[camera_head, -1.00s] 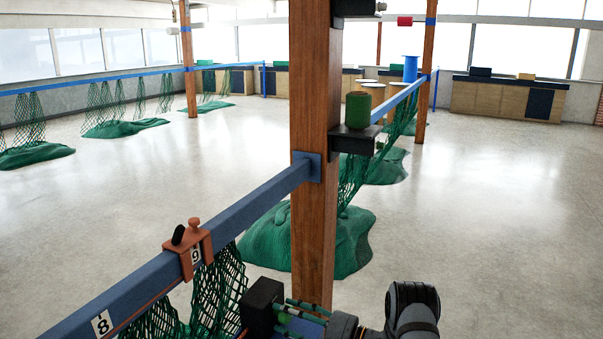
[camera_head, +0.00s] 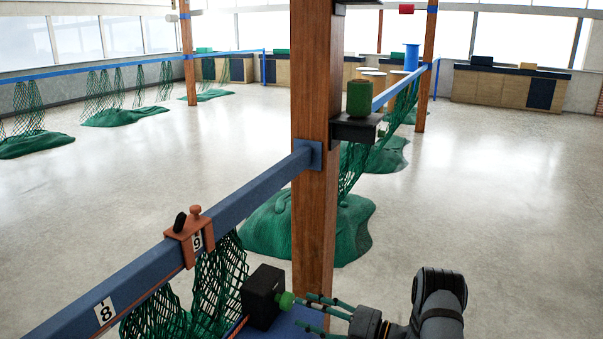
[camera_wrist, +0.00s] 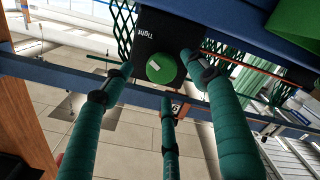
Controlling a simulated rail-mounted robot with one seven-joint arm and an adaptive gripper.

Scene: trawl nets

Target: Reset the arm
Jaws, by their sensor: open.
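My gripper (camera_head: 318,312) is at the bottom of the head view, with green-wrapped fingers pointing left. In the wrist view my gripper (camera_wrist: 160,80) shows three green fingers spread open, with nothing held between them. The fingers point at a black box (camera_head: 263,297) with a round green knob (camera_head: 286,300) on its side. In the wrist view the box (camera_wrist: 150,35) bears the word "Tight", and the green knob (camera_wrist: 161,68) shows between the fingertips. In the head view the fingertips are a little to the right of the knob, apart from it.
A blue rail (camera_head: 145,272) with number tags and an orange clamp (camera_head: 190,235) runs to a wooden post (camera_head: 315,150). Green netting (camera_head: 218,285) hangs below it. A green cylinder (camera_head: 359,98) stands on the post's black shelf. Open floor (camera_head: 500,220) lies to the right.

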